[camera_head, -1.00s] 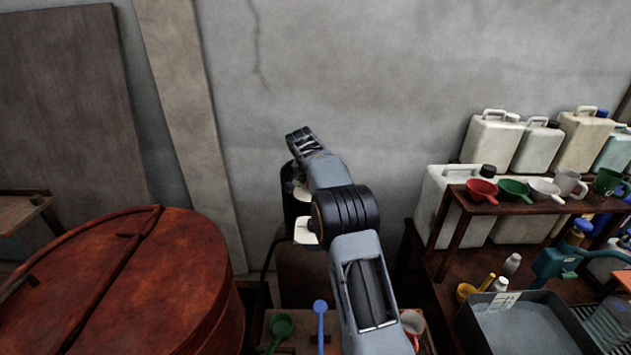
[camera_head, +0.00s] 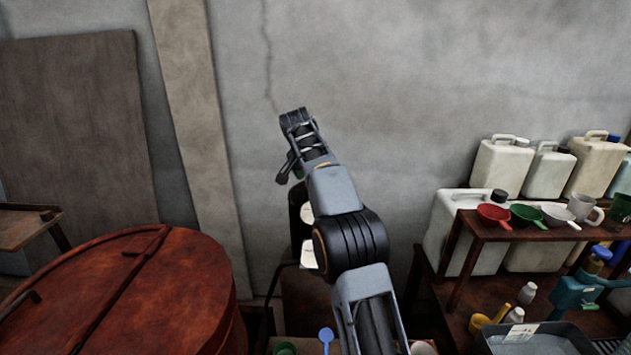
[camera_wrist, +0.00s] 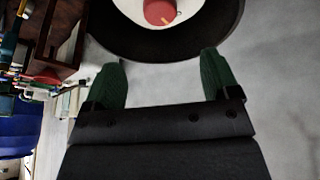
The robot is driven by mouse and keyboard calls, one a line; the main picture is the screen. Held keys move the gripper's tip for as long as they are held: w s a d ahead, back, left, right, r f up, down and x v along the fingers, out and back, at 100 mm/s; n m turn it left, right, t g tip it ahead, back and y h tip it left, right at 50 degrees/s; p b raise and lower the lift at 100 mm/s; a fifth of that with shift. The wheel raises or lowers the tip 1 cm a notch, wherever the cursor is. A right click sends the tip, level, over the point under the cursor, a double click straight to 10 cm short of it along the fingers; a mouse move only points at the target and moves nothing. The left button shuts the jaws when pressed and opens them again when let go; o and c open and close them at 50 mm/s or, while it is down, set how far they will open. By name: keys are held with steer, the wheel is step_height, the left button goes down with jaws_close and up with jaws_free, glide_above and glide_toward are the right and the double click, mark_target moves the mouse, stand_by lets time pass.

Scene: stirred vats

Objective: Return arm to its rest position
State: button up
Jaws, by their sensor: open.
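My arm rises through the middle of the head view, folded upward in front of the grey wall. My gripper (camera_head: 289,168) is at its upper end, seen partly from behind. In the wrist view my gripper (camera_wrist: 164,80) shows two green fingers spread wide apart with nothing between them. Past the fingertips is a dark round rim with a white face and a red piece (camera_wrist: 160,11) in it; I cannot tell what it belongs to.
A rust-red lidded vat (camera_head: 165,290) stands at lower left. At right a wooden shelf (camera_head: 462,226) holds red, green and white scoops and mugs, with jerrycans (camera_head: 502,163) behind. A grey basin (camera_head: 540,340) is at lower right. The wall area around the gripper is clear.

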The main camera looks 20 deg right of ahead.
stand_by(0.5)
steer(key=s+a+r+n+t+y+b, duration=0.1)
steer(key=s+a+n, duration=0.15)
steer(key=s, duration=0.45)
steer(key=s+a+r+n+y, duration=0.1)
steer(key=s+a+n, duration=0.15)
steer(key=s, duration=0.45)
steer(key=s+a+f+n+y, duration=0.1)
steer(key=s+a+f+n, duration=0.1)
steer(key=s+f, duration=0.4)
steer(key=s+a+f+n+t+b, duration=0.1)
steer(key=s+f, duration=0.6)
steer(key=s, duration=0.7)
steer(key=shift+s+a+n+y, duration=0.15)
steer(key=shift+a+n+y, duration=0.25)
steer(key=shift+a+n, duration=0.35)
steer(key=shift+d, duration=0.1)
